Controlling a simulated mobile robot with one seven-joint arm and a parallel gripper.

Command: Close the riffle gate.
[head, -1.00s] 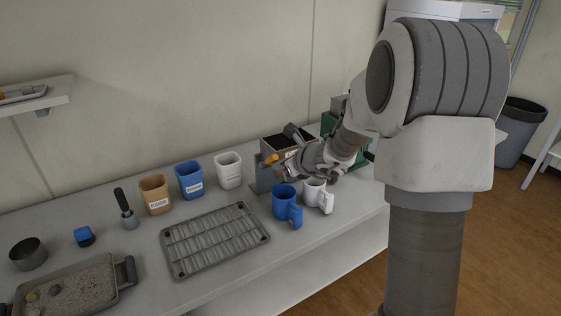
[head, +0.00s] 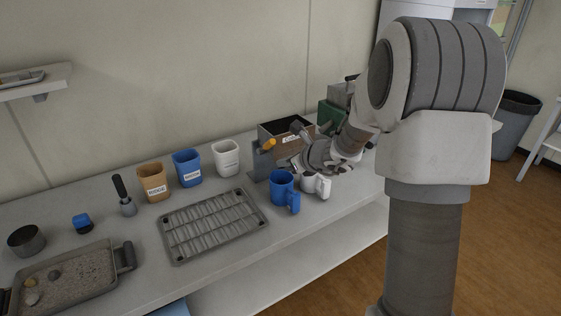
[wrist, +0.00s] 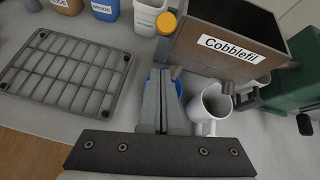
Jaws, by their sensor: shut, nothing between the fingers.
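The riffle box (head: 285,131) stands at the right end of the bench against the wall, a brown open-topped box with a dark inside. Its white label reads "Cobblefil…" in the wrist view (wrist: 240,50). An orange knob (head: 269,145) sticks out at its left front; it also shows in the wrist view (wrist: 166,23). I cannot make out the gate plate or its position. My gripper (wrist: 163,75) is shut and empty, in front of the box and apart from the knob. In the head view my wrist partly hides the box's lower front.
A blue mug (head: 282,185) and a white mug (head: 316,186) stand close below my gripper. A slatted grey tray (head: 213,226) lies left of them. Cups (head: 226,158) line the wall side. A green machine (head: 333,116) stands right of the box.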

